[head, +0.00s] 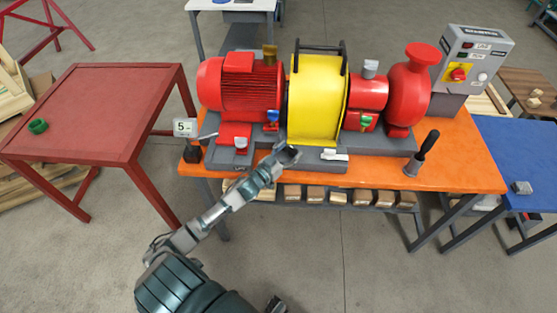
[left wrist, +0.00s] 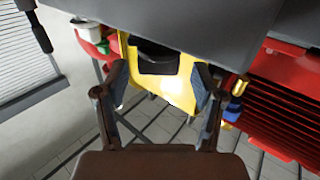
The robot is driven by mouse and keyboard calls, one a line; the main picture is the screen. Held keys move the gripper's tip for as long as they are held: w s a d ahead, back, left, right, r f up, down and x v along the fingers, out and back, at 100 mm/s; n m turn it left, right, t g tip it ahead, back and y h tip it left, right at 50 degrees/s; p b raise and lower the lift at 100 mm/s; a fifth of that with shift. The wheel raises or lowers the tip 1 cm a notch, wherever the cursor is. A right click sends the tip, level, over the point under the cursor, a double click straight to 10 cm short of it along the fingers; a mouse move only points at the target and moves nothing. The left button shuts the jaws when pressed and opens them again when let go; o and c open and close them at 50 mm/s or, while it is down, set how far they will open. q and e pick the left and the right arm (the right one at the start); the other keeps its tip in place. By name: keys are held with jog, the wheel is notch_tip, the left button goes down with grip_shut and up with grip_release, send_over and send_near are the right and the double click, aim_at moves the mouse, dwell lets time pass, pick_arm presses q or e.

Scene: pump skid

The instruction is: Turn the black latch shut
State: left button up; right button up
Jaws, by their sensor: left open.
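The yellow guard (head: 318,100) stands between the red motor (head: 240,85) and the red pump (head: 408,95). My left gripper (head: 287,154) is in front of the guard's lower left side, above the grey base. In the left wrist view my left gripper (left wrist: 160,95) has its two fingers spread, with nothing between them. A black part (left wrist: 158,58), seemingly the latch, lies against the yellow guard (left wrist: 178,88) beyond the fingertips, slightly left of centre between them. No contact shows. In the head view the latch cannot be made out behind my gripper. My right gripper is not clearly seen.
The skid stands on an orange table (head: 465,160). A black-handled lever (head: 424,150) stands at its front right, a control box (head: 470,60) behind. A small display reading 5 (head: 185,127) is at the left end. A red table (head: 95,105) is at left.

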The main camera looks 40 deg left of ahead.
pick_arm(q)
jog(key=s+a, duration=0.1)
jog(key=s, duration=0.8)
jog(key=shift+s, duration=0.4)
jog(key=shift+a, duration=0.15)
